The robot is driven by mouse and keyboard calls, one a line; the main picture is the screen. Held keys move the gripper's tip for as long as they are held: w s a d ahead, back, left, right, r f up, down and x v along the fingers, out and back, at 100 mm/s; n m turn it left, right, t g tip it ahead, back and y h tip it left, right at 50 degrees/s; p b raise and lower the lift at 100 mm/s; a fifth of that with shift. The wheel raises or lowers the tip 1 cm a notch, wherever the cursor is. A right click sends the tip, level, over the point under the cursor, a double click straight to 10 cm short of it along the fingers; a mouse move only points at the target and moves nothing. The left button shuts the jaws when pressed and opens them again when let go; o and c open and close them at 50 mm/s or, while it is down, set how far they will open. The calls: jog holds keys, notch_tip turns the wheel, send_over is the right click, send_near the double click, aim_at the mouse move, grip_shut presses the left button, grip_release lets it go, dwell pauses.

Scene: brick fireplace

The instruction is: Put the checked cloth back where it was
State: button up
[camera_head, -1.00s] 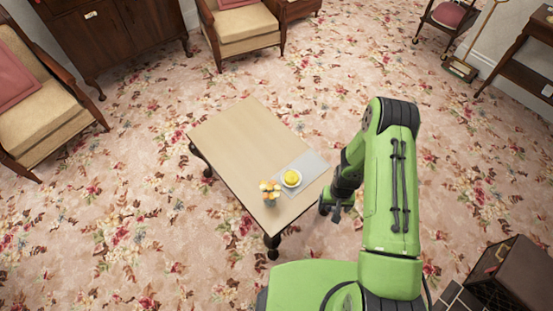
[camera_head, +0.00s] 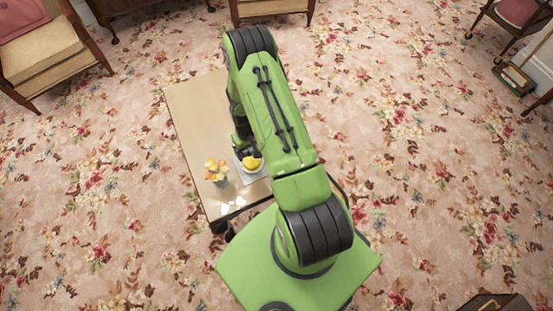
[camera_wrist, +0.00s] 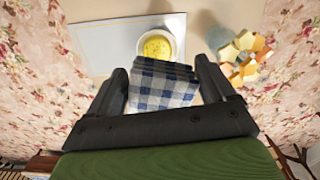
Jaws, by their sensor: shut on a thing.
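A blue-and-white checked cloth (camera_wrist: 163,88) sits between the fingers of my gripper (camera_wrist: 160,76) in the wrist view. My gripper is shut on it. Beyond the cloth is a white bowl (camera_wrist: 170,40) with something yellow in it, on a grey mat (camera_wrist: 95,40). In the head view my gripper (camera_head: 245,146) is over the table (camera_head: 196,110), close to the bowl (camera_head: 253,165). My arm hides part of the table there, and the cloth cannot be made out. I cannot tell whether the cloth touches the table or mat.
A small pot with orange and yellow flowers (camera_head: 216,170) stands left of the bowl; its flowers show at right in the wrist view (camera_wrist: 245,55). The table's far left part looks bare. Armchairs (camera_head: 50,50) stand farther off on patterned carpet.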

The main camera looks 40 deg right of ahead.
jog(key=shift+m, duration=0.6)
jog(key=d+f+b, duration=0.3)
jog(key=s+d+f+b, duration=0.1)
jog(key=d+f+b, duration=0.2)
jog(key=d+b, duration=0.1)
jog(key=s+d+f+b, duration=0.1)
jog(key=d+f+b, duration=0.2)
jog(key=d+b, duration=0.1)
jog(key=shift+s+d, duration=0.15)
jog(key=shift+d, duration=0.05)
jog(key=f+b, duration=0.1)
jog(key=f, duration=0.2)
jog(key=f+b, duration=0.1)
jog(key=f, duration=0.2)
jog(key=f+b, duration=0.1)
jog(key=f, duration=0.2)
jog(key=shift+s+d+f+b, duration=0.2)
jog(key=shift+d+f+b, duration=0.1)
jog(key=shift+d+f, duration=0.1)
jog(key=shift+a+r, duration=0.1)
jog(key=shift+r, duration=0.05)
